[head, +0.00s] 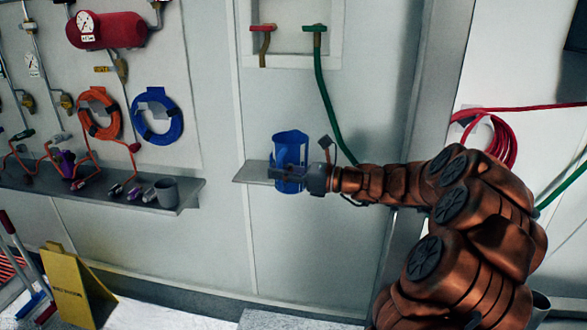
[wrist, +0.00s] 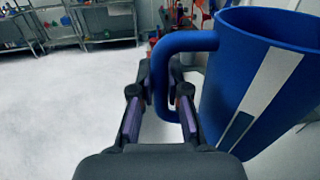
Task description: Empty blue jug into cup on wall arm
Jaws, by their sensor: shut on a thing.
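The blue jug (head: 290,148) is upright at the small wall shelf in the head view, its open top facing up. It also shows large at the right of the wrist view (wrist: 228,85), with a white stripe on its side. My gripper (head: 303,179) is at the jug's lower part in the head view. In the wrist view my gripper (wrist: 160,112) has its fingers on either side of the jug's handle and is shut on it. The jug's contents are hidden. A grey cup (head: 166,190) stands on a long wall shelf at left; I see no cup clearly on a wall arm.
The small shelf (head: 250,174) juts from the wall; whether the jug rests on it I cannot tell. The long shelf (head: 110,194) holds tools. A yellow floor sign (head: 68,287) stands lower left. Floor is clear in the wrist view.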

